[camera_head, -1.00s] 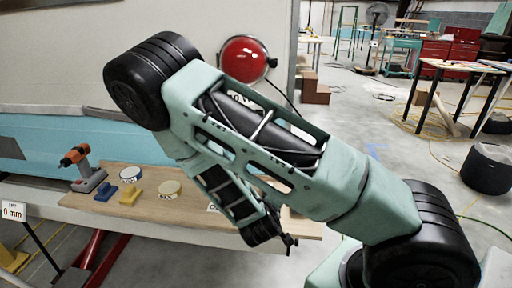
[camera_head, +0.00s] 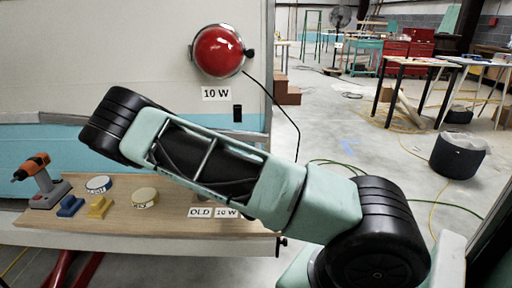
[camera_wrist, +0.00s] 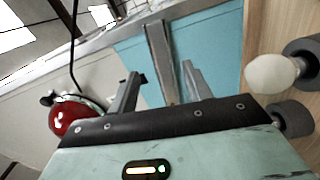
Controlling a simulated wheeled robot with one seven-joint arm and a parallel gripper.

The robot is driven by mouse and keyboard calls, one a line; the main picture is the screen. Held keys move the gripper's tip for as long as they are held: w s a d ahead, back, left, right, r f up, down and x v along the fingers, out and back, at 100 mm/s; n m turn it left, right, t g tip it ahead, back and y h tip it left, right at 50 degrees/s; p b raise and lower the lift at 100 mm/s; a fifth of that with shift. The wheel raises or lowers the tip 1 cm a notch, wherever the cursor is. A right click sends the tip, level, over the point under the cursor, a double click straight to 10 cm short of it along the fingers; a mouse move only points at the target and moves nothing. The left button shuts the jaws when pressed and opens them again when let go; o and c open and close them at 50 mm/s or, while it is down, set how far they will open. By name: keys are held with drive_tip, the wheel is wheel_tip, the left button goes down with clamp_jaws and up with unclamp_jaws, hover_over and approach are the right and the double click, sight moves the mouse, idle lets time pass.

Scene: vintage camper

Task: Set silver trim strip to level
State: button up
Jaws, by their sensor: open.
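In the wrist view a silver strip (camera_wrist: 158,50) lies across the blue panel, near the white edge. My gripper (camera_wrist: 160,68) is open, with one finger on each side of this strip in the picture. I see no grip, and cannot tell how far the fingertips are from it. In the head view my gripper is hidden behind my arm.
A wooden board (camera_head: 170,220) below carries an orange drill (camera_head: 35,175), blue and yellow blocks, round labelled pads, and cards reading OLD and 10 W. A red lamp (camera_head: 218,50) with a hanging cord is on the wall above.

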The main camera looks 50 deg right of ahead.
sight(257, 139)
drive_tip(key=x, duration=1)
drive_tip(key=shift+s+p, duration=0.1)
drive_tip(key=shift+p, duration=0.2)
